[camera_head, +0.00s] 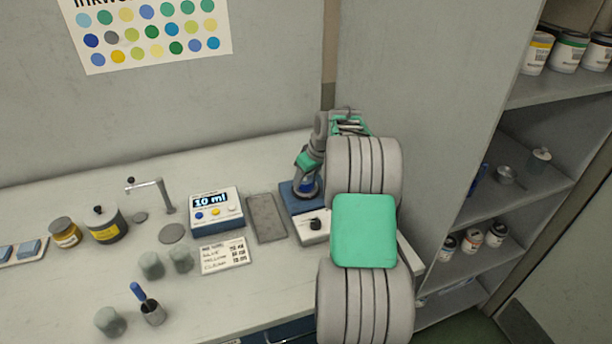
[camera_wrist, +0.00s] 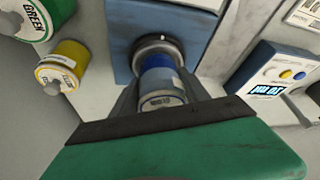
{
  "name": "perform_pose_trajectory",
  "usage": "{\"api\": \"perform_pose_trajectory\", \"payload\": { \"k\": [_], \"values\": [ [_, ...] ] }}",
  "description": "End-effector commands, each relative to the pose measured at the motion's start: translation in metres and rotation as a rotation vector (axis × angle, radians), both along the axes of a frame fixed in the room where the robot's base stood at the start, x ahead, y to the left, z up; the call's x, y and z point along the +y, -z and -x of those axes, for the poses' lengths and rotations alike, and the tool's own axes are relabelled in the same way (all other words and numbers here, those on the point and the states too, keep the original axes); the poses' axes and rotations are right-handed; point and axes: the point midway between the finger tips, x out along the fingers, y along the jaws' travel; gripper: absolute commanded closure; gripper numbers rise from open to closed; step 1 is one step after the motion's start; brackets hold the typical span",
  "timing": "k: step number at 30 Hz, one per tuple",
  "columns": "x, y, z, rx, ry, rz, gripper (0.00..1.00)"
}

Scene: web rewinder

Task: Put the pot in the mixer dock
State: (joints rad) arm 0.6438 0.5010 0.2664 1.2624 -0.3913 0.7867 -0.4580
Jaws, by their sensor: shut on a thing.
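The pot (camera_wrist: 162,88) is a small cylinder with a blue band and a pale label. My gripper (camera_wrist: 160,92) is shut on it, with a finger on each side. In the head view, the gripper (camera_head: 306,182) is over the blue mixer dock (camera_head: 290,194), near the right end of the bench. In the wrist view, the dock (camera_wrist: 195,30) is a blue block with a round metal ring. The pot's far end lies at this ring. I cannot tell whether it is seated in the ring or just above it. My arm hides part of the dock.
A white box with a black knob (camera_head: 313,228) stands in front of the dock. A grey pad (camera_head: 265,218) and the "10 ml" dispenser (camera_head: 215,208) are to its left. Yellow (camera_wrist: 62,64) and green (camera_wrist: 38,17) cans are close by in the wrist view. A tall cabinet side (camera_head: 430,130) bounds the right.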

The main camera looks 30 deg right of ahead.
Motion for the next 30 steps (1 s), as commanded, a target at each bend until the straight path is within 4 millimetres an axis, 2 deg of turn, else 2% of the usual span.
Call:
{"api": "perform_pose_trajectory", "payload": {
  "k": [17,18,27,30],
  "values": [
    [-0.0001,0.0032,-0.0003,-0.001,0.0,0.001,0.95],
    [-0.0001,0.0032,-0.0004,-0.001,-0.001,0.001,0.46],
    [0.0,0.0031,-0.0001,0.0,0.0,0.0,0.21],
    [0.0001,0.0032,0.0,0.0,0.0,0.0,0.21]
  ]
}}
